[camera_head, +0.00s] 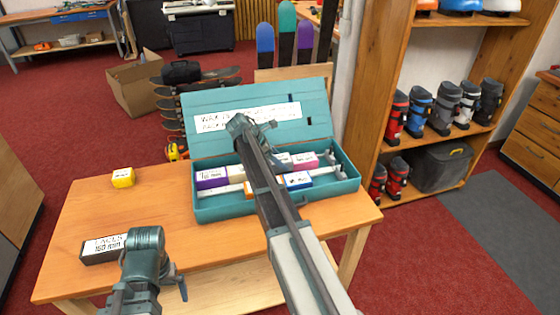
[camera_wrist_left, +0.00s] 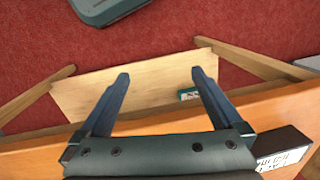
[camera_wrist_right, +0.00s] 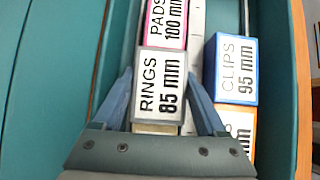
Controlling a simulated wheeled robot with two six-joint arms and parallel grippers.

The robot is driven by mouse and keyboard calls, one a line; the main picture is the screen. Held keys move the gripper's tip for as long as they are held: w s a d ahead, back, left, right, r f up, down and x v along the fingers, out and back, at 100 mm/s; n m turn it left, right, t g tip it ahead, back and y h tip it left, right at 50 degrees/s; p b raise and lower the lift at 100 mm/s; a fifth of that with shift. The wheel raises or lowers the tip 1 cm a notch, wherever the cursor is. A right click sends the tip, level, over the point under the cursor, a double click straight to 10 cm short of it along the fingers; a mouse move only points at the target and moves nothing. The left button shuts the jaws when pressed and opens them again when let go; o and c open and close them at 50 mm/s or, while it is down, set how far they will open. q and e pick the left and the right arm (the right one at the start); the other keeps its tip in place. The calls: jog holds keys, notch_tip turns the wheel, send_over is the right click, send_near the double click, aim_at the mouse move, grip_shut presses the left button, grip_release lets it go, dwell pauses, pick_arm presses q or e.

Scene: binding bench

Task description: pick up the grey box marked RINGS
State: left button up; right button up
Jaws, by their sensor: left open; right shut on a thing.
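The grey box marked RINGS 85 mm (camera_wrist_right: 162,92) lies in the teal case (camera_head: 205,213), seen close up in the right wrist view. My right gripper (camera_wrist_right: 160,76) is shut on it, one finger on each side of the box. In the head view my right arm crosses the case and hides much of the gripper and the box. I cannot tell whether the box is clear of the case floor. My left gripper (camera_wrist_left: 162,75) is open and empty, near the table's front left, facing the floor and a low shelf.
A purple box (camera_head: 211,178) is at the case's left. A black box (camera_head: 103,248) and a yellow box (camera_head: 123,178) stand on the table (camera_head: 85,212).

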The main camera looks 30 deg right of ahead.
notch_tip(320, 180, up, 9)
jog(key=p, duration=0.7)
jog(key=shift+f+p, duration=0.2)
jog(key=shift+p, duration=0.15)
pick_arm(q)
notch_tip(320, 180, up, 8)
jog(key=shift+r, duration=0.25)
jog(key=shift+c, duration=0.3)
pick_arm(e)
jog(key=shift+f, duration=0.1)
